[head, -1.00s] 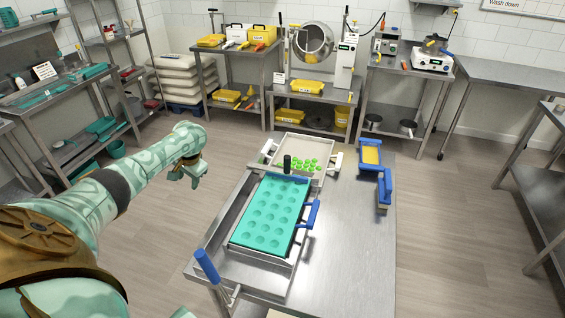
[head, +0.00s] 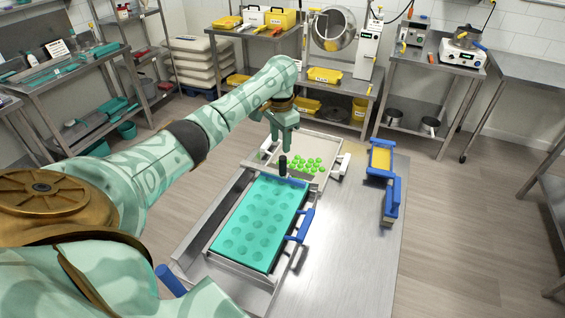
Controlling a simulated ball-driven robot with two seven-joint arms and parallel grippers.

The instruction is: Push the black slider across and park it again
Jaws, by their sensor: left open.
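The black slider (head: 283,166) is an upright dark knob at the far edge of the teal mould (head: 262,197), between the mould and a pale tray (head: 318,147). My left gripper (head: 281,146) is open, pointing down, with its fingertips just above or behind the knob. I cannot tell whether they touch it. The knob's top is close to the fingers in the picture. My right gripper is not in view.
Several green gummies (head: 307,164) lie in the pale tray. A blue handle (head: 306,226) sticks out at the mould's right side. A blue-and-yellow tool (head: 380,158) and a blue-handled block (head: 391,202) lie to the right. The steel table's right front (head: 350,270) is clear.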

